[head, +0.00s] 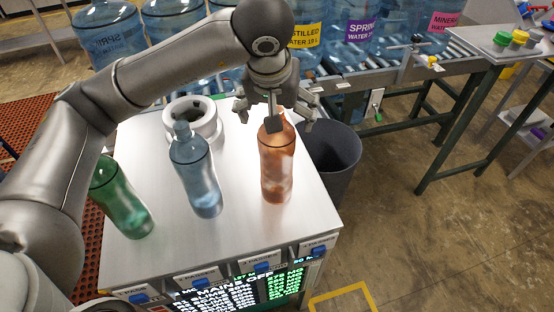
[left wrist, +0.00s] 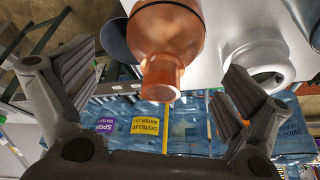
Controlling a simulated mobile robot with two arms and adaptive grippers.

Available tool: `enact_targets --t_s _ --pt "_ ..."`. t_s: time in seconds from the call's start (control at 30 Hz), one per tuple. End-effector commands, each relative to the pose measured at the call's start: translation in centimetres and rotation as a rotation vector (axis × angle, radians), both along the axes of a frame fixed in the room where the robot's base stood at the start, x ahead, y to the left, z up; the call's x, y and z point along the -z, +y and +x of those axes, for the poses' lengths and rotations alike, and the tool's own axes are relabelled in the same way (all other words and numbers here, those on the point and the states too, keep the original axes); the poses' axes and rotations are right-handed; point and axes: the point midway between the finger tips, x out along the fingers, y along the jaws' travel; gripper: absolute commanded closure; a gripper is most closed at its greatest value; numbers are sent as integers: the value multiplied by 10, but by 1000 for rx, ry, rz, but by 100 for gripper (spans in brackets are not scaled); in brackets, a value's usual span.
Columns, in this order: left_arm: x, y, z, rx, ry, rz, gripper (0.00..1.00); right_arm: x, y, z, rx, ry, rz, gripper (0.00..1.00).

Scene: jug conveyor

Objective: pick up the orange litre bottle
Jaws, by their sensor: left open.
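The orange bottle (head: 277,170) stands upright on the steel top of a cabinet (head: 235,222), to the right of the blue and green bottles. I see no contact between fingers and bottle. My right gripper is in neither view.
A blue bottle (head: 195,172), a green bottle (head: 121,200) and a white ring-shaped part (head: 203,115) share the cabinet top. A dark bin (head: 331,160) stands at its right. Behind runs a roller conveyor (head: 400,72) with large water jugs (head: 180,40).

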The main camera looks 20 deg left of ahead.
Motion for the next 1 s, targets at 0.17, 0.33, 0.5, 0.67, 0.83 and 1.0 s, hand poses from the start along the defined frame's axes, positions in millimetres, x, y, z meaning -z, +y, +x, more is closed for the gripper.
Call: enact_targets --t_s 0.17,0.33,0.5,0.67,0.83,1.0 --pt "16 2 7 -1 6 1 2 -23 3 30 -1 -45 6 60" --pt "35 3 15 0 4 0 2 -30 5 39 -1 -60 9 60" --pt "41 3 17 1 0 0 2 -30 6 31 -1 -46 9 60" --pt "41 3 17 1 0 0 4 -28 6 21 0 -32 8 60" --pt "41 3 17 1 0 0 25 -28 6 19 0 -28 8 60" --pt "41 3 17 1 0 0 47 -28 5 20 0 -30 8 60"
